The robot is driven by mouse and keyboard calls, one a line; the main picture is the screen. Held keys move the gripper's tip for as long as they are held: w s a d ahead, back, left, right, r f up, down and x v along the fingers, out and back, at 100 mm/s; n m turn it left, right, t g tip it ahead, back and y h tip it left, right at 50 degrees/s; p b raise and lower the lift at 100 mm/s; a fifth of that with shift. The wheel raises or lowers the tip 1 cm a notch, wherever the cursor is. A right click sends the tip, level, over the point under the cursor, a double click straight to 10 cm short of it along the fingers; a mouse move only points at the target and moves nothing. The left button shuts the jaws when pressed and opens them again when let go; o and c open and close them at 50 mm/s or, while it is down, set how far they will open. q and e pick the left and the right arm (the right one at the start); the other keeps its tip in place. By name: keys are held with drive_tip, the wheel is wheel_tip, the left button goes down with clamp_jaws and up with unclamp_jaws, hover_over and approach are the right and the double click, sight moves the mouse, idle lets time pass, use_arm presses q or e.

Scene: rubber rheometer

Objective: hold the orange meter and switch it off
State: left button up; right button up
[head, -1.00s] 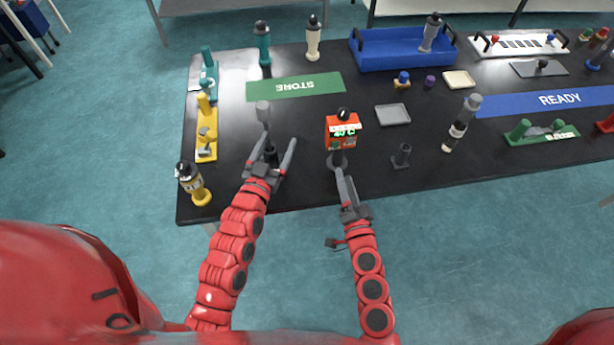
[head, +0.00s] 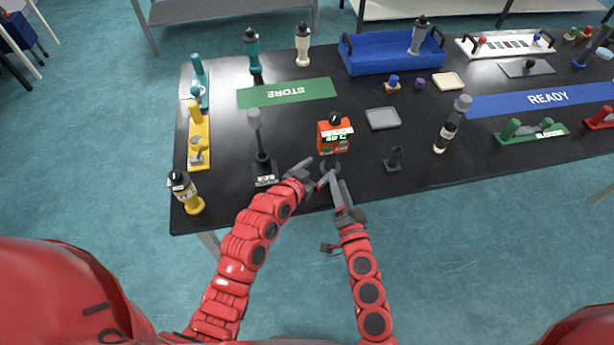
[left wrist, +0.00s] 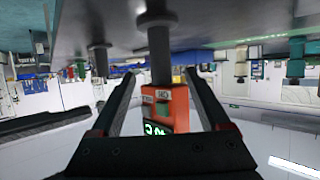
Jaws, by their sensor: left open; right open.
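The orange meter (head: 334,136) stands upright on a dark stand (head: 330,166) near the table's front edge. Its display shows lit green digits. In the left wrist view the meter (left wrist: 179,108) appears upside down between the spread fingers, with small labels and a green button on its face. My left gripper (head: 316,170) is open in front of and below the meter, around the line of its stand; I see no clear contact. My right gripper (head: 335,180) is open just right of the left one, below the meter. The fingertips of both overlap in the head view.
A black stand with a grey-topped rod (head: 262,160) is left of the meter. A small dark holder (head: 394,160) and a grey tray (head: 383,118) are to the right. The green STORE strip (head: 287,92) lies behind.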

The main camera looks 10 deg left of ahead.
sight(328, 160)
use_arm(q)
drive_tip(key=x, duration=0.8)
drive_tip(key=shift+w+f, duration=0.15)
drive_tip(key=shift+f, duration=0.05)
clamp_jaws()
use_arm(e)
clamp_jaws()
idle(1.7)
